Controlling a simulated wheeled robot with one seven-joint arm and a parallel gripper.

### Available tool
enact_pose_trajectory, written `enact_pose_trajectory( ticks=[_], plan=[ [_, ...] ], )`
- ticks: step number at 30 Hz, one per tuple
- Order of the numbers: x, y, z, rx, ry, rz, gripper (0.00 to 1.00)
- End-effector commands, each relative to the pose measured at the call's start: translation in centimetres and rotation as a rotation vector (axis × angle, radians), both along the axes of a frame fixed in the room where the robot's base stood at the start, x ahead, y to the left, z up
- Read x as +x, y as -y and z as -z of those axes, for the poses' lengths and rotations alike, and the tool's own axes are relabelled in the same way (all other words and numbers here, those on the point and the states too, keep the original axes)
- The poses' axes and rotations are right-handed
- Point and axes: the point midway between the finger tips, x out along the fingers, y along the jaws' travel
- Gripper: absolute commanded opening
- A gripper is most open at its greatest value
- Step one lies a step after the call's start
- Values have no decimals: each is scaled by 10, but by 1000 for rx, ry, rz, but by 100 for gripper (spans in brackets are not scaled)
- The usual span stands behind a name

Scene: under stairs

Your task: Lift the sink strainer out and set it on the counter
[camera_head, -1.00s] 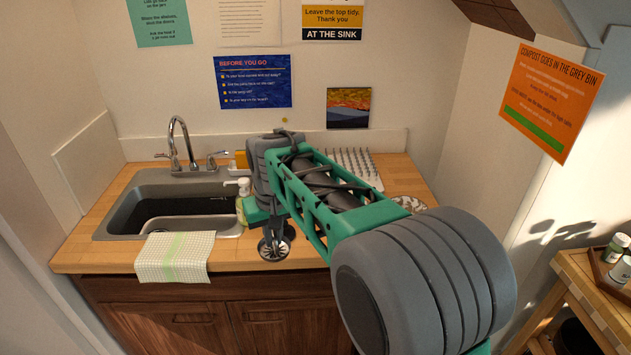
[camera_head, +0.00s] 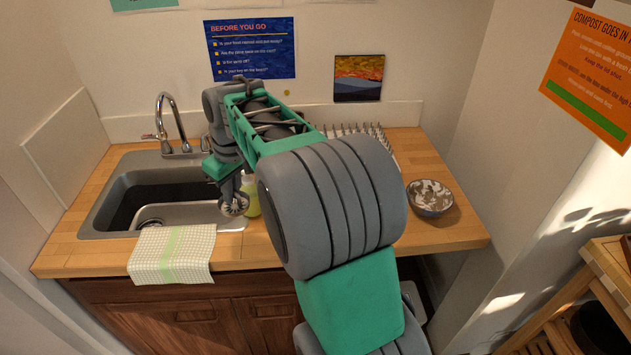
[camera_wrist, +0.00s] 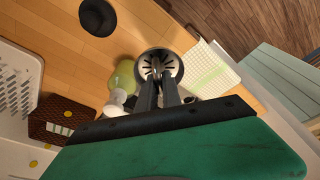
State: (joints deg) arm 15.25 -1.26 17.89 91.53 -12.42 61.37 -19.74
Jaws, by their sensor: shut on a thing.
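The round metal sink strainer (camera_head: 233,206) is in my gripper (camera_head: 237,186), lifted clear of the basin. In the wrist view the slotted strainer (camera_wrist: 150,58) faces the camera, with the fingertips (camera_wrist: 158,75) closed at its middle. In the head view it overlaps the right rim of the grey sink (camera_head: 108,206), in front of the soap bottle; its exact height is hard to judge. A round metal fitting (camera_head: 150,223) shows in the sink. The wooden counter (camera_head: 440,238) runs right of the sink, partly hidden by my arm.
A yellow-green soap bottle (camera_head: 251,200) stands close to the strainer. A checked towel (camera_head: 172,255) hangs over the counter's front edge. A patterned bowl (camera_head: 429,200) sits at the right, and a drying rack (camera_head: 355,133) at the back. Counter around the bowl is bare.

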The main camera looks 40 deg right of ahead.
Motion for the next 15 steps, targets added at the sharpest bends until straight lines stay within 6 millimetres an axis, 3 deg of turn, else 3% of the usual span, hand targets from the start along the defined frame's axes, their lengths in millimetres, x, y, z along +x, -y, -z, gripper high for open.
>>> enact_pose_trajectory(
  ticks=[1, 5, 9, 12, 15],
  plan=[
    [-2, 32, 10, 1, -3, -60, 0],
    [-17, 104, 22, 2, -2, -284, 0],
    [-47, 173, 33, 2, -2, -505, 0],
    [-66, 204, 37, 0, -1, -614, 0],
    [-78, 220, 39, -1, -1, -674, 0]
  ],
)
